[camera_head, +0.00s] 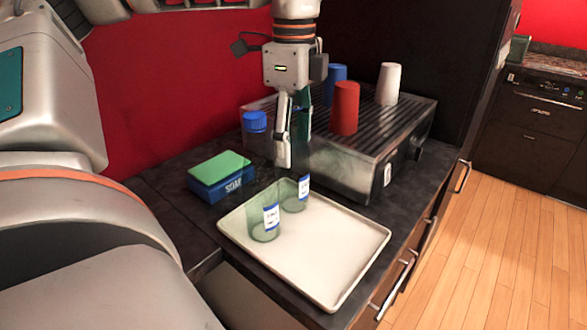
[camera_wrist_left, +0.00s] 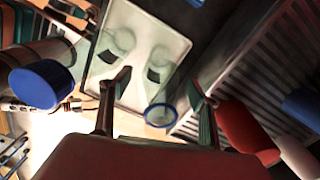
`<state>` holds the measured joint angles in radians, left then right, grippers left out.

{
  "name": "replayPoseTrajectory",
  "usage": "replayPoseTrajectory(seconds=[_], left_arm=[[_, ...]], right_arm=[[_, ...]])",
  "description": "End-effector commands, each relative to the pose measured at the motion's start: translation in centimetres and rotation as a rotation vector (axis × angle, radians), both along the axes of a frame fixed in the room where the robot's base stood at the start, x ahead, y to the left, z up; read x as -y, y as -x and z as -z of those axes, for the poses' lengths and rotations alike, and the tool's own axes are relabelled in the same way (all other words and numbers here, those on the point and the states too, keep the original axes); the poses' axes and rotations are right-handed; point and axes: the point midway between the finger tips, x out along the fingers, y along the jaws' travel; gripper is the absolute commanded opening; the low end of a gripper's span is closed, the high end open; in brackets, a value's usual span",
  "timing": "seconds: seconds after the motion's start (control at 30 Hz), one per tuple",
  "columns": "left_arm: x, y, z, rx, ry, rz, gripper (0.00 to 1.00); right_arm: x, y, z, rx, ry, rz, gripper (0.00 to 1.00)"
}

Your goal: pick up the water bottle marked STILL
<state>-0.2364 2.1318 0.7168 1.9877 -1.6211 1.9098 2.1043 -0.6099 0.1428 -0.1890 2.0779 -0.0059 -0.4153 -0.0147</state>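Two clear greenish bottles, one in front (camera_head: 265,235) and one just behind it (camera_head: 293,204), stand on the cream tray (camera_head: 335,285). Each has a small blue and white label, too small to read surely. A bottle with a blue cap (camera_head: 255,121) stands left of my left gripper; its cap (camera_wrist_left: 42,84) is large at the left of the left wrist view.
A ribbed grey rack (camera_head: 345,155) with red (camera_head: 345,108), blue (camera_head: 334,72) and white (camera_head: 388,84) cups stands right of the gripper. A blue box with a green top (camera_head: 220,172) lies left of the tray. The tray's front right is bare.

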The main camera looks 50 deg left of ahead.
Motion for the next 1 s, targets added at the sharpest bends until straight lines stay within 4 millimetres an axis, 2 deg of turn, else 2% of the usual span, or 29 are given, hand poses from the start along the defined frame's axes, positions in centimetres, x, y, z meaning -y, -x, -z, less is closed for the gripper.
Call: replayPoseTrajectory(seconds=[0.03, 0.2, 0.23, 0.5, 0.67, 0.87, 1.0], left_arm=[[0.0, 0.0, 0.0, 0.0, 0.0, 0.0, 0.49], [0.0, 0.0, 0.0, -0.001, 0.0, 0.0, 0.04], [0.0, 0.0, 0.0, -0.001, 0.0, 0.0, 0.0], [0.0, 0.0, -0.1, 0.0, 0.0, 0.0, 0.0], [0.0, 0.0, -0.9, 0.001, -0.002, 0.0, 0.0], [0.0, 0.0, -3.7, 0.007, -0.002, -0.002, 0.0], [0.0, 0.0, -6.9, 0.009, -0.004, -0.003, 0.0]], right_arm=[[0.0, 0.0, 0.0, 0.0, 0.0, 0.0, 0.38], [0.0, 0.0, 0.0, 0.0, 0.0, 0.0, 0.38], [0.0, 0.0, 0.0, 0.0, 0.0, 0.0, 0.38], [0.0, 0.0, 0.0, 0.001, -0.001, 0.0, 0.38], [0.0, -0.1, -0.2, 0.003, 0.0, 0.0, 0.38], [0.0, -0.2, -0.5, 0.007, -0.001, 0.0, 0.38], [0.0, -0.3, -0.7, 0.01, -0.001, 0.002, 0.38]])
